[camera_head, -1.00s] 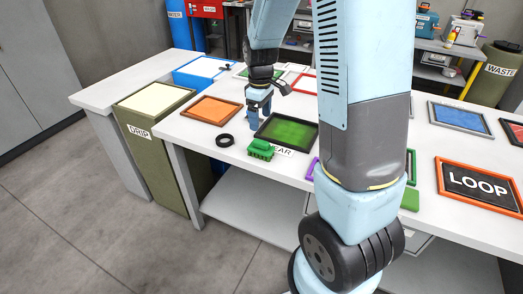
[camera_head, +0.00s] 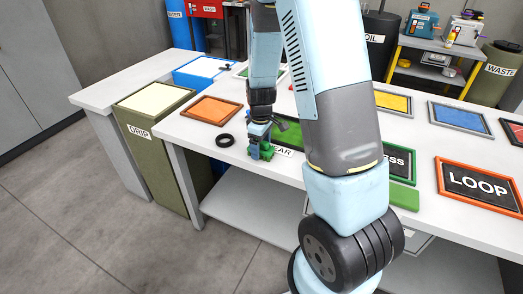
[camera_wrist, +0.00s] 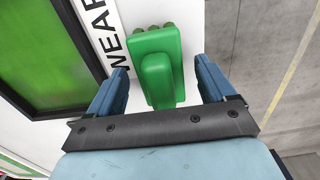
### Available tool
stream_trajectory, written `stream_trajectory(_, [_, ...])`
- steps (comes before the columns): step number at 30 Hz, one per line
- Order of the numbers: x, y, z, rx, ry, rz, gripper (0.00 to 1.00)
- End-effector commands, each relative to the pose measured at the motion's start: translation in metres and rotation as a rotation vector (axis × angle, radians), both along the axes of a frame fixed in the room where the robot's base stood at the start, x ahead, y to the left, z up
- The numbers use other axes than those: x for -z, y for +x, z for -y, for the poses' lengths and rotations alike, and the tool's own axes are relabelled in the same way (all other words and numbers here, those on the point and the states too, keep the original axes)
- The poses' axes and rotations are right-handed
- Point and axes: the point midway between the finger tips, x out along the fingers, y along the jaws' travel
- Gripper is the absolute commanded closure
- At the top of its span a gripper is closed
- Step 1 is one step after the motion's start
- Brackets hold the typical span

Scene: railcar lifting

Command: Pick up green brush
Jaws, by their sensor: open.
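The green brush (camera_head: 267,152) lies on the white workbench near its front edge, beside the label reading "WEAR". In the wrist view the green brush (camera_wrist: 157,65) shows its raised handle between the two blue fingers. My gripper (camera_head: 260,150) is at the brush, pointing down over it, and partly hides it in the head view. In the wrist view my gripper (camera_wrist: 160,80) is open, with white bench showing between each finger and the brush handle.
A black ring (camera_head: 225,140) lies left of the brush. A green panel in a dark frame (camera_wrist: 45,55) is beside the label. An orange tray (camera_head: 211,110) lies further back. A green block (camera_head: 403,196) lies to the right. The bench front edge is close to the brush.

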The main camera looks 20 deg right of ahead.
Motion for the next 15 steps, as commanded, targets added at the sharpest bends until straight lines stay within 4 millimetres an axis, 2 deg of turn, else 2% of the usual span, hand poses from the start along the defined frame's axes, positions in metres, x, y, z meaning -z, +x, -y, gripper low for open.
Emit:
stream_trajectory(3, [0.0061,-0.0004,0.0001,0.000,0.000,-0.001,0.17])
stream_trajectory(10, [0.0067,-0.0001,0.0000,0.000,0.000,0.000,0.17])
stream_trajectory(15, [0.0065,-0.0001,-0.0001,0.000,0.000,0.000,0.32])
